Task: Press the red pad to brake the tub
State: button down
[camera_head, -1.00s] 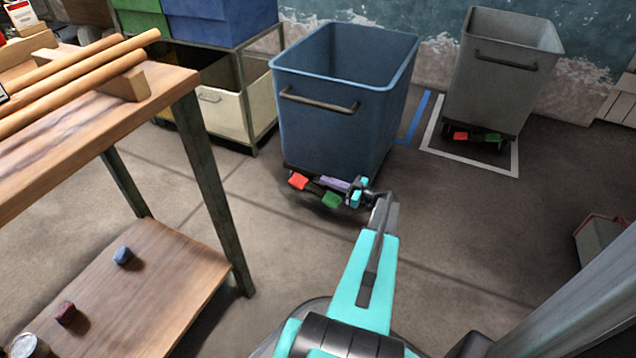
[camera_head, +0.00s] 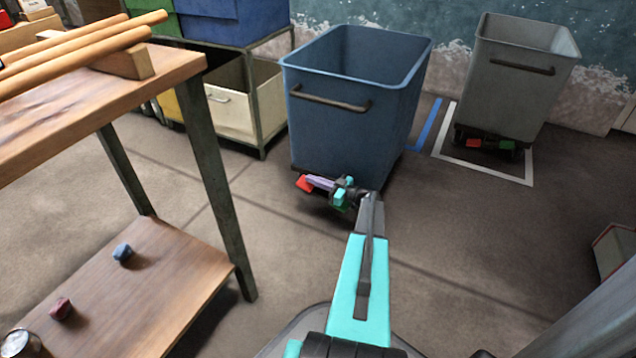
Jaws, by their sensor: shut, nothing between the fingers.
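The blue tub (camera_head: 335,135) stands in the middle on a low base, its handle facing me. Its red pad (camera_head: 303,185) sticks out low at the front left corner. My gripper (camera_head: 311,181) is shut and empty, its lilac fingers pointing left. The fingertips overlap the red pad's right edge in this view; I cannot tell whether they touch it. The tub's green pad is mostly hidden behind my gripper.
A grey tub (camera_head: 515,95) with its own red and green pads stands inside a white floor outline (camera_head: 483,175). A wooden workbench (camera_head: 100,105) with a lower shelf (camera_head: 120,290) is at left. A rack (camera_head: 262,105) with bins stands behind. The floor at right is largely clear.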

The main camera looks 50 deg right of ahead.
jog(key=shift+w+f+b, duration=0.2)
jog(key=shift+f+b, duration=0.15)
jog(key=shift+f, duration=0.5)
jog(key=shift+a, duration=0.2)
jog(key=shift+w, duration=0.15)
